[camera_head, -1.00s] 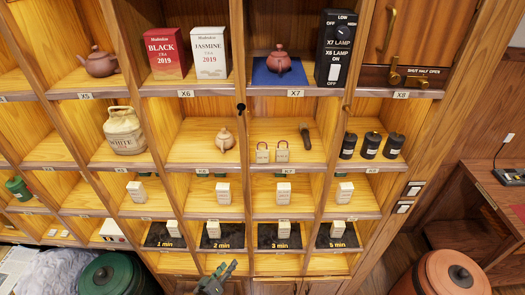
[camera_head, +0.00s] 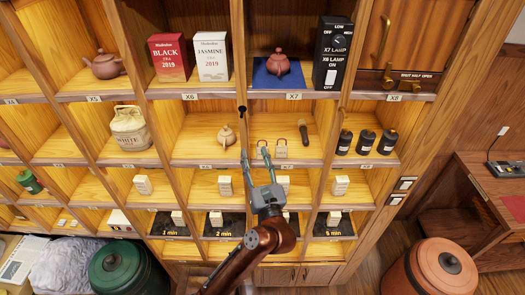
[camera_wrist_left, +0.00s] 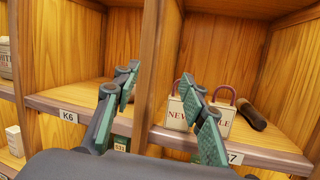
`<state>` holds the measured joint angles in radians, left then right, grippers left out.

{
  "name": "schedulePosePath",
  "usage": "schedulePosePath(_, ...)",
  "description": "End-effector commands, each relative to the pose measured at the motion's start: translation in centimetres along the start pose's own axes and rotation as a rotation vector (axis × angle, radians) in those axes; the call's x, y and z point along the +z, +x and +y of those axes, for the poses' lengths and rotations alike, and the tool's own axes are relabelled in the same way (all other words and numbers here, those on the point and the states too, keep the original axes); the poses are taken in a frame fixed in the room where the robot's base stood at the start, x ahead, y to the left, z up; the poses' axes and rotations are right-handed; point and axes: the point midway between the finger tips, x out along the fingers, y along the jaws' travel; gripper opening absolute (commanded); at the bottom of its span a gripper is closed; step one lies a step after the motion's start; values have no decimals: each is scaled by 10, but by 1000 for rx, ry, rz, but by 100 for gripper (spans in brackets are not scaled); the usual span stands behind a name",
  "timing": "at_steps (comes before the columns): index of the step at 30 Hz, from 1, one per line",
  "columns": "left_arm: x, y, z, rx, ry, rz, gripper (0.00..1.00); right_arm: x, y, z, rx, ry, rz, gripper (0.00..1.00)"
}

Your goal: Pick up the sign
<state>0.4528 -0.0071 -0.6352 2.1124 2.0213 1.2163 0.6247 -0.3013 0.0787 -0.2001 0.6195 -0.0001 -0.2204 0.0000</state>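Two small pale tags with reddish loop handles stand side by side on the K7 shelf. The left tag, reading "NEW" in the wrist view (camera_wrist_left: 176,113), is partly behind a finger of my left gripper. The right tag (camera_head: 281,153), its text partly hidden, also shows in the wrist view (camera_wrist_left: 225,118). I cannot tell which one is the sign. My left gripper (camera_head: 256,153) is open and empty, its fingers pointing into the shelf; in the wrist view the gripper (camera_wrist_left: 160,74) is in front of the K6/K7 divider, left of the tags. My right gripper is not in view.
A wooden divider (camera_wrist_left: 158,75) stands between the fingers in the wrist view. A dark cylindrical object (camera_wrist_left: 252,116) lies right of the tags. A small teapot (camera_head: 226,136) sits in the compartment to the left; several black canisters (camera_head: 366,142) stand to the right.

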Motion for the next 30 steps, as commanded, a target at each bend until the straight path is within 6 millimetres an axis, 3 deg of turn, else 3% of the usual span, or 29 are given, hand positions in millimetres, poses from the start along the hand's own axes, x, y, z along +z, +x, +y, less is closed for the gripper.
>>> schedulePosePath(3,-3,-16,-25,-49,-95,130,39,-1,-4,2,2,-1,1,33)
schedulePosePath(9,-12,-27,-41,-80,-137,228,39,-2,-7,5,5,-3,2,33)
schedulePosePath(30,-28,45,-45,-79,-136,230,39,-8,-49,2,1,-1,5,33)
